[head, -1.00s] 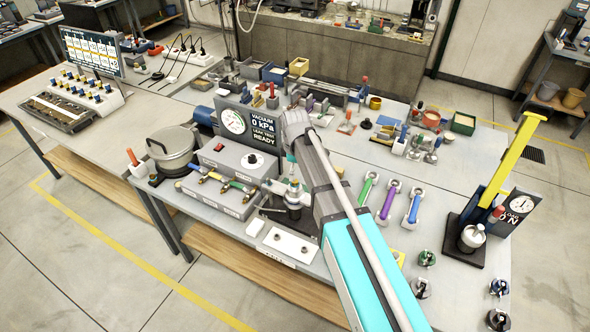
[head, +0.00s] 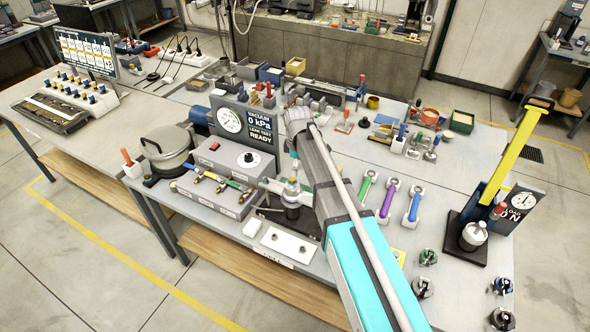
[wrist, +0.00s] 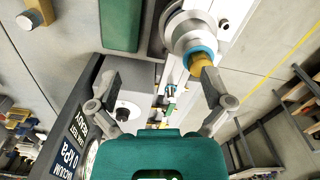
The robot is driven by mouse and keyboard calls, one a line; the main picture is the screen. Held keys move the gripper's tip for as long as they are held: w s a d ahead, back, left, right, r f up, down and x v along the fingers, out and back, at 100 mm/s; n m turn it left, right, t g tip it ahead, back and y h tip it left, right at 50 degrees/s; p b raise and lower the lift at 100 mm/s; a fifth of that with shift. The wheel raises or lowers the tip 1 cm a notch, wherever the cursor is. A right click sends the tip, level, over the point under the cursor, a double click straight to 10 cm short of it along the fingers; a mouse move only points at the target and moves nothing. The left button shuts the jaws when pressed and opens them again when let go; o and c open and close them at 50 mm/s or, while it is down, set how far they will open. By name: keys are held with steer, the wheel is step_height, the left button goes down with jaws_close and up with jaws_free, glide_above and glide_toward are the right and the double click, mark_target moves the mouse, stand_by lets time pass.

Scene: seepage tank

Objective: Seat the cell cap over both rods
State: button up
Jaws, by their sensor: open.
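My gripper (wrist: 162,95) is open in the wrist view, with its two grey fingers spread apart and nothing visible between them. Past the right finger is a round steel piece (wrist: 190,32) with a blue ring and a brass-coloured tip. I cannot tell whether it is the cell cap. In the head view a small upright metal assembly (head: 292,192) stands on a dark base at the bench front, just below my wrist. My arm partly hides it. I cannot make out two separate rods. A white plate (head: 289,244) with two small round fittings lies in front of it.
A grey valve box (head: 222,188) and a vacuum gauge panel (head: 245,128) stand left of the assembly. Green, purple and blue handled tools (head: 388,200) lie to its right. A yellow-lever press (head: 505,165) stands at the right end. Clear bench lies between tools and press.

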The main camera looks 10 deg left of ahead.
steer(key=w+d+f+b, duration=0.3)
steer(key=w+f+b, duration=0.4)
steer(key=f+b, duration=0.1)
steer(key=shift+w+f, duration=0.15)
steer(key=shift+f, duration=0.2)
steer(key=shift+r, duration=0.15)
stand_by(0.5)
